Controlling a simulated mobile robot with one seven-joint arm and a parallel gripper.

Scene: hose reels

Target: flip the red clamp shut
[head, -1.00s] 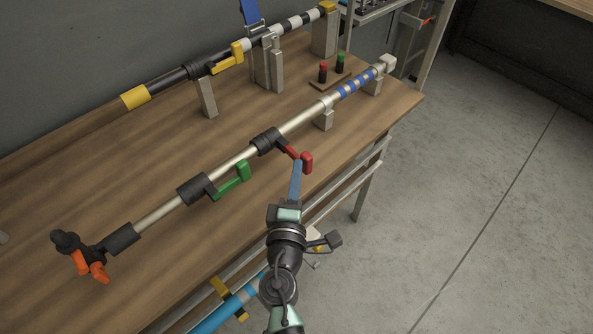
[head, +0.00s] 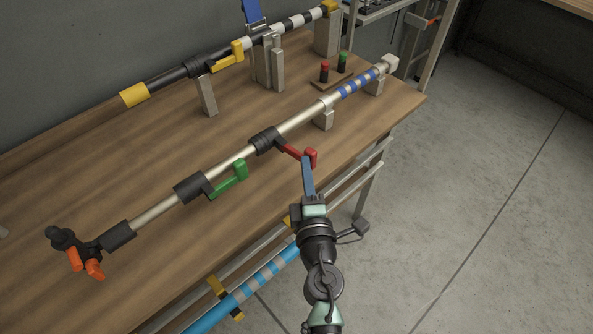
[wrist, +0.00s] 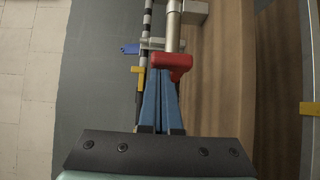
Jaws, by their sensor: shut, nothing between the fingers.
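The red clamp (head: 298,154) is a lever on a black collar (head: 265,140) around the silver pole (head: 300,119). In the head view the lever sticks out from the pole toward the table's front edge, ending in a thick red tab. My gripper (head: 307,160) has blue fingers closed together, with nothing between them. Their tips are right at the red tab; I cannot tell whether they touch. In the wrist view the red clamp (wrist: 171,61) lies just ahead of the fingertips (wrist: 160,72), which hide part of it.
A green lever (head: 230,180) is on the same pole to the left, and orange levers (head: 85,262) are at its left end. A black pole with a yellow lever (head: 230,56) runs behind. Red and green buttons (head: 333,72) stand near the back right. Open floor lies to the right.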

